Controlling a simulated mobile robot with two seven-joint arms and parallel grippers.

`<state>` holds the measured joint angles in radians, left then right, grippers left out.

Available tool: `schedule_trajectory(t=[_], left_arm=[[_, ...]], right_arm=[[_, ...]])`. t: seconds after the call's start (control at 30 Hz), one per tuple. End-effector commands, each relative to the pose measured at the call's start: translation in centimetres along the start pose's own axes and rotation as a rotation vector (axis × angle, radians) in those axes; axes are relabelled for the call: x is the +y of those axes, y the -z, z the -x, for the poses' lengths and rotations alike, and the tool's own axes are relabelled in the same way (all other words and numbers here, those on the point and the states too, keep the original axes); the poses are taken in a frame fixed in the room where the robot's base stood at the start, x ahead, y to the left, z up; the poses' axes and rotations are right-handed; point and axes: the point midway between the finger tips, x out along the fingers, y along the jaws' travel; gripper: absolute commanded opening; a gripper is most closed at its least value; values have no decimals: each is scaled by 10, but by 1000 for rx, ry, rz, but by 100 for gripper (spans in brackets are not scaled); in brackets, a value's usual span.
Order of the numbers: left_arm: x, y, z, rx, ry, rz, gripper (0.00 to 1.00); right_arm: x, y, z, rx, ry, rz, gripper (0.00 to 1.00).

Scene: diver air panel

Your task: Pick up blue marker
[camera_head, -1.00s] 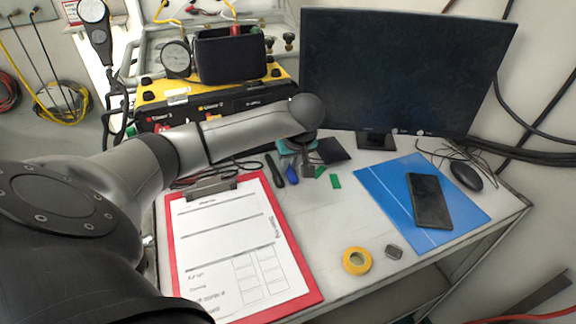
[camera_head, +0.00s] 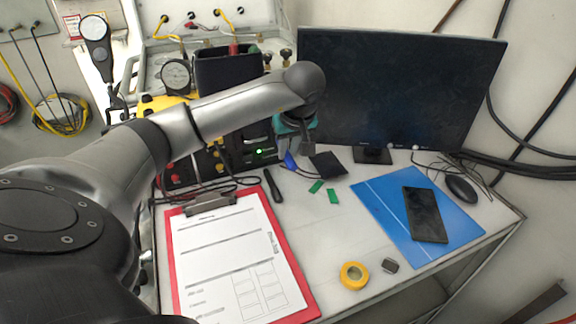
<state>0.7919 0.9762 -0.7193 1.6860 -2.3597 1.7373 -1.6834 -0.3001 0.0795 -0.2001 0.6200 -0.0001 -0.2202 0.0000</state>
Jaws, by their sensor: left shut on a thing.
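The blue marker (camera_head: 289,161) shows as a short blue piece below my left gripper (camera_head: 293,152). My left gripper is shut on it and holds it, seemingly above the table, in front of the black panel. The upper part of the marker is hidden by the gripper. A black marker (camera_head: 272,186) lies on the table just to the left and nearer. My right gripper is not in view.
A red clipboard (camera_head: 301,290) with a form lies in front. Green pieces (camera_head: 333,196) and a black flat item (camera_head: 327,165) lie to the right. A monitor (camera_head: 400,90) stands behind. A blue mat (camera_head: 382,201) bears a phone (camera_head: 425,214). Yellow tape (camera_head: 354,275) lies near the front edge.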

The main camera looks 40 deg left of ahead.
Motion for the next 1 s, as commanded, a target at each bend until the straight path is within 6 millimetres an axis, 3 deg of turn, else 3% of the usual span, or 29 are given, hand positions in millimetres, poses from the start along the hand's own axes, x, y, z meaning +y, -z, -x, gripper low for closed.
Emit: schedule_trajectory(t=[0.03, 0.2, 0.43, 0.63, 1.0], left_arm=[[1, 7, 14, 5, -4, 2, 0], [1, 21, 49, 3, -3, 1, 0], [0, 35, 83, 2, -2, 0, 0], [0, 41, 98, 0, 0, 0, 0], [0, 42, 100, 0, 1, 0, 0]], right_arm=[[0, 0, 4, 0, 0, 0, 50], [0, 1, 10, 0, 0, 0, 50], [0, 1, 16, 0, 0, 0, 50], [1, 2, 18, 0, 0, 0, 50], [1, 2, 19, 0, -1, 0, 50]])
